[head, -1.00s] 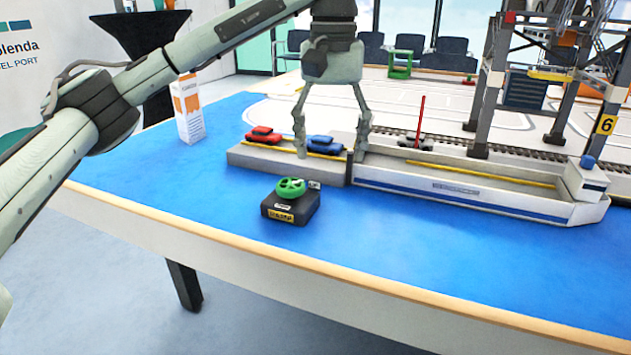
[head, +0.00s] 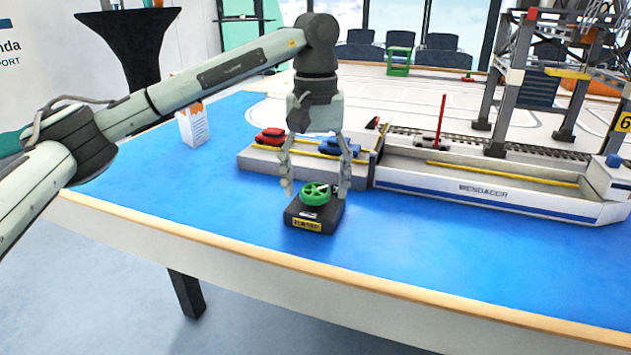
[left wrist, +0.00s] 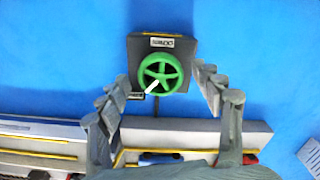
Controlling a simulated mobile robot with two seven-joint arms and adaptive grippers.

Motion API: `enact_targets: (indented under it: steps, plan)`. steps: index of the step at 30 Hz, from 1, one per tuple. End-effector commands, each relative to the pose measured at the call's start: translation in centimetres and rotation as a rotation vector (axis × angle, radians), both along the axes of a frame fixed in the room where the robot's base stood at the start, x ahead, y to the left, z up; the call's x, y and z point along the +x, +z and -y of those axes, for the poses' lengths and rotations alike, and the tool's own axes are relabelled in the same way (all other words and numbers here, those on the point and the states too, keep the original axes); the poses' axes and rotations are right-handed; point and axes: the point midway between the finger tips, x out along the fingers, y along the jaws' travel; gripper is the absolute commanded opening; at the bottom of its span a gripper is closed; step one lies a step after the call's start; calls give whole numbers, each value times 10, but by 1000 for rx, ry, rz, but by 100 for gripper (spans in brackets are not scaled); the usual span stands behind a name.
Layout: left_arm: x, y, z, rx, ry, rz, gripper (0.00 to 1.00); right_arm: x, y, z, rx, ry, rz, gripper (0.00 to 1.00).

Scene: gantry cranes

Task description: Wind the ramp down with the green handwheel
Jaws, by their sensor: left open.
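The green handwheel (head: 316,192) sits on a dark box (head: 313,219) with a yellow label, on the blue table near its front edge. My left gripper (head: 317,188) points down over it, open, one finger on each side of the wheel. In the left wrist view the handwheel (left wrist: 161,73) shows between the spread fingers (left wrist: 160,83), with gaps on both sides. A small dark and red upright piece (head: 378,131) stands where the quay meets the ship; I cannot tell if it is the ramp. My right gripper is not in view.
Behind the wheel, a grey quay (head: 262,163) carries a red car (head: 270,135) and a blue car (head: 338,146). The long grey ship (head: 470,192) lies to its right, below the crane legs. A white-orange box (head: 194,124) stands at the left. Blue table around the wheel is clear.

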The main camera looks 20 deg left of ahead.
Motion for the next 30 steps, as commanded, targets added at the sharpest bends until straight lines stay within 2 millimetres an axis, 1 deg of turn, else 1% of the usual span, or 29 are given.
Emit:
enact_targets:
  steps: [3, 15, 23, 30]
  plan:
    - [0, 0, 0, 0, 0, 0, 65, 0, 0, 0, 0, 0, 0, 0]
    - [0, 0, 0, 0, 0, 0, 16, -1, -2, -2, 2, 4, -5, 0]
    - [0, 1, 0, -1, 27, 0, 16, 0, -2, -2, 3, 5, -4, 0]
    - [0, 1, 0, -1, 147, 0, 16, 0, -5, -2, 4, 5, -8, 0]
